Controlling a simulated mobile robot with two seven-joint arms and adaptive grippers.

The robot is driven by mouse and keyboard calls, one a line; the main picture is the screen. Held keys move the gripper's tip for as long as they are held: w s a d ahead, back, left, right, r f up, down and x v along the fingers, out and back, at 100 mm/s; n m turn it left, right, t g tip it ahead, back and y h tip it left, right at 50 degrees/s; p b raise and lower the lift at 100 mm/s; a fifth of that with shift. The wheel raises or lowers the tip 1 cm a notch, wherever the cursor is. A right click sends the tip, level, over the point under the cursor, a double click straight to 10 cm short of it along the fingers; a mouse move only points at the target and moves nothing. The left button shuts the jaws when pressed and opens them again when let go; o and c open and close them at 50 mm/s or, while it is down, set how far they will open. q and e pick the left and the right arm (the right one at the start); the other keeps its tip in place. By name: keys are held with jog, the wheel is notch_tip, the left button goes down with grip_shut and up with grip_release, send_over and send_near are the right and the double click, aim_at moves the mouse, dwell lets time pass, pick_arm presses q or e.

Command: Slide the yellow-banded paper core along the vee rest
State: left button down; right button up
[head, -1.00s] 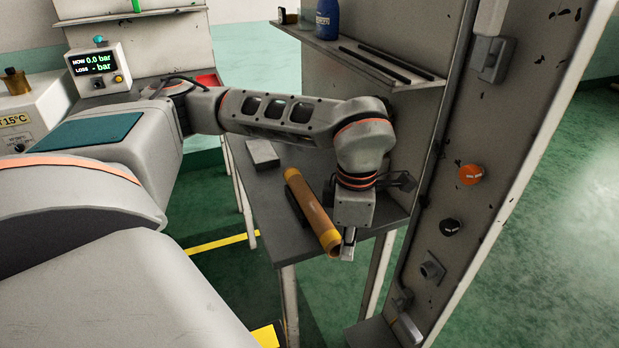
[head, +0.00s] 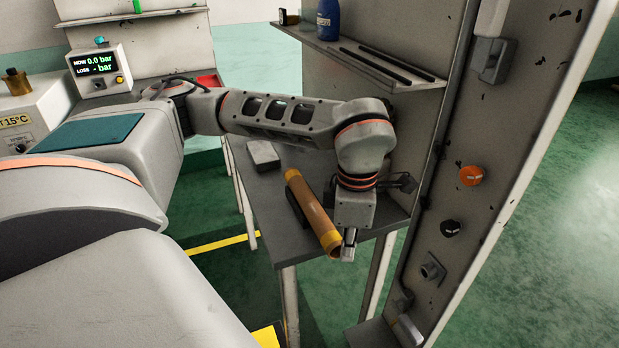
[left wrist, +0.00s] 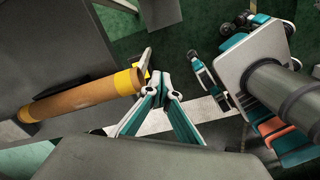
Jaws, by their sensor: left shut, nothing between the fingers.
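My left gripper (head: 348,252) points down, shut and empty, just right of the core's near end. In the left wrist view its fingertips (left wrist: 160,78) are close to the yellow end; I cannot tell whether they touch it. My right gripper is not in view.
A grey block (head: 263,154) sits at the far end of the table (head: 262,205). A tall panel with an orange knob (head: 471,175) and a black knob (head: 452,228) stands to the right. A shelf (head: 365,62) with a blue bottle (head: 328,18) is above the table.

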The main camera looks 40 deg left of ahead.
aim_at(329, 238)
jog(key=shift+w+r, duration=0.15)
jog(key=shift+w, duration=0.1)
pick_arm(q)
notch_tip(329, 238, down, 4)
jog(key=shift+r+b, duration=0.25)
jog(key=shift+b, duration=0.3)
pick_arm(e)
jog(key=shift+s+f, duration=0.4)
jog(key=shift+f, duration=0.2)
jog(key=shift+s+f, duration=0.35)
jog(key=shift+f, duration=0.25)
pick_arm(q)
jog(key=shift+a, duration=0.1)
jog(key=shift+w+a, duration=0.2)
jog(key=shift+a, duration=0.15)
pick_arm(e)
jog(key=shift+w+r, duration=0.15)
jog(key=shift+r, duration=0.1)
pick_arm(q)
jog(key=shift+w+a, duration=0.2)
jog(key=shift+a, duration=0.3)
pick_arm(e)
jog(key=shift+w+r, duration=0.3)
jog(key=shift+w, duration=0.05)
